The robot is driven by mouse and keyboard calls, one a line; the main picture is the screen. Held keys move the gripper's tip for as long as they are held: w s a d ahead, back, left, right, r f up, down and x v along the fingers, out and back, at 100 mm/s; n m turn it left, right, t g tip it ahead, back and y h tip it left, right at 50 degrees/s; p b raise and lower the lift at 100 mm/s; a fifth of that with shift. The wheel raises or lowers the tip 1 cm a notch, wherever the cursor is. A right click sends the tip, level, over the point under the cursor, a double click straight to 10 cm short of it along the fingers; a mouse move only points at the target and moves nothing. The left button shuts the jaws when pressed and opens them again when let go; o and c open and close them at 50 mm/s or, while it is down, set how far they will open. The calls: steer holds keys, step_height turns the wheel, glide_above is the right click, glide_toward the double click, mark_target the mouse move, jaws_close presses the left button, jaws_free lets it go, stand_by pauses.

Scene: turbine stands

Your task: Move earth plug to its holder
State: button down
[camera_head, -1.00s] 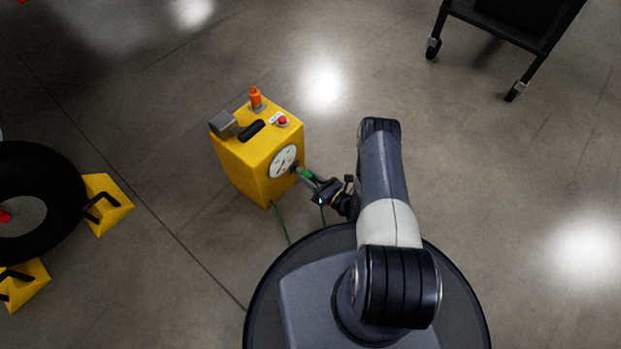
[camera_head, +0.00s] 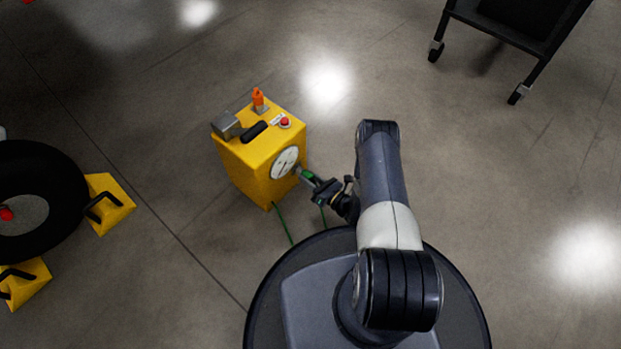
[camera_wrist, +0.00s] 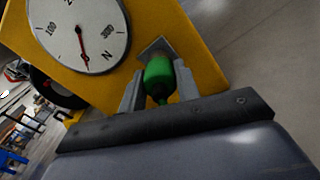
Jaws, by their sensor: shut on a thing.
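The green earth plug (camera_head: 306,175) is at the dial side of a yellow box (camera_head: 257,170). My gripper (camera_wrist: 158,88) is shut on the plug, with one finger on each side of its green body (camera_wrist: 158,72). In the wrist view the plug's far end is at a grey square plate (camera_wrist: 156,50) on the yellow face, right of the dial. I cannot tell whether the plug is seated in the plate or only close to it. A green cable (camera_head: 283,225) hangs below the box. I cannot make out for sure which part is the holder.
The box top carries an orange piece (camera_head: 258,98), a red button (camera_head: 285,122), a black handle (camera_head: 253,131) and a grey block (camera_head: 226,125). A wheel (camera_head: 62,180) with yellow chocks (camera_head: 112,208) stands at left, a black cart (camera_head: 515,35) at upper right. Floor at right is clear.

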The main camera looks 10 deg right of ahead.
mark_target(311, 180)
steer(key=shift+w+a, duration=0.1)
steer(key=shift+w, duration=0.25)
steer(key=c, duration=1.5)
jaws_free()
steer(key=shift+r, duration=0.1)
steer(key=o, duration=0.3)
steer(key=shift+w+a, duration=0.1)
steer(key=shift+a, duration=0.15)
steer(key=shift+o, duration=1)
steer(key=shift+d, duration=0.1)
steer(key=shift+o, duration=0.9)
steer(key=shift+s+d, duration=0.15)
steer(key=shift+s, duration=0.15)
steer(key=shift+v, duration=3.45)
